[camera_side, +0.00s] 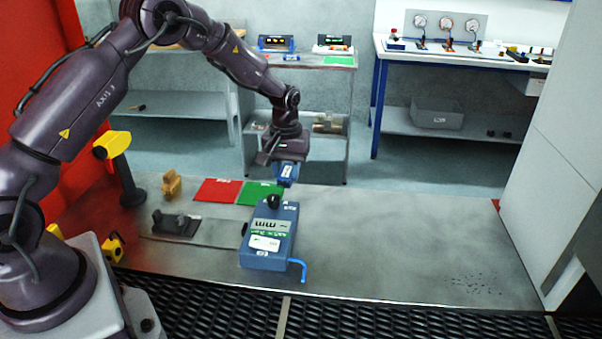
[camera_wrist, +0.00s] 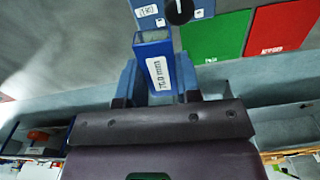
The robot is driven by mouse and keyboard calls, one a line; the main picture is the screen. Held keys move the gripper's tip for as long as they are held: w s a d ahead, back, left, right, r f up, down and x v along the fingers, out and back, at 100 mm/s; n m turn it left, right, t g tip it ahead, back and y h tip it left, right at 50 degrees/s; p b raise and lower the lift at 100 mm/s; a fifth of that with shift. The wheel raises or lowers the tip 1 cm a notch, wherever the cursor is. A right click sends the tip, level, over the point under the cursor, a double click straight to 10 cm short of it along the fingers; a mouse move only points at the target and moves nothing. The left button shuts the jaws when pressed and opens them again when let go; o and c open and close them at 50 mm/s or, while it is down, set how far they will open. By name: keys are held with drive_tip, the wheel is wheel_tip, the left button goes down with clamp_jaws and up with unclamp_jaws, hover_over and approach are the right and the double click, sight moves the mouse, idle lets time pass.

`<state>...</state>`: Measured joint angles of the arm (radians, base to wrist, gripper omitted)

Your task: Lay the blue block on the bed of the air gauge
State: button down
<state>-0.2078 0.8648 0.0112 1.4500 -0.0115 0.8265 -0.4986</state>
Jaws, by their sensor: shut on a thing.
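The blue block (camera_side: 287,173) hangs in my gripper (camera_side: 284,160), with a white label on its face. In the wrist view the block (camera_wrist: 155,62) sits between the two blue fingers of my gripper (camera_wrist: 156,82), which are shut on it, and its label reads in mm.
A red mat (camera_side: 217,190) and a green mat (camera_side: 259,193) lie left of and behind the blue box. A black fixture (camera_side: 175,223) on a grey plate and a wooden piece (camera_side: 171,184) stand at left. A yellow-headed post (camera_side: 118,155) stands further left. The bench (camera_side: 400,235) is clear at right.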

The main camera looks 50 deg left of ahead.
drive_tip(key=s, duration=0.1)
drive_tip(key=s+r, duration=0.1)
drive_tip(key=s, duration=0.1)
drive_tip(key=s+d+r, duration=0.1)
drive_tip(key=shift+s+r, duration=0.1)
drive_tip(key=shift+s, duration=0.25)
drive_tip(key=shift+s+a+r, duration=0.1)
drive_tip(key=shift+s+a, duration=0.05)
drive_tip(key=shift+s, duration=0.1)
drive_tip(key=s+a, duration=0.3)
drive_tip(key=s, duration=0.1)
drive_tip(key=m, duration=1.7)
approach(220, 231)
drive_tip(key=shift+d+f, duration=0.1)
drive_tip(key=shift+f, duration=3.35)
drive_tip(key=shift+f, duration=0.1)
drive_tip(key=c, duration=0.8)
unclamp_jaws()
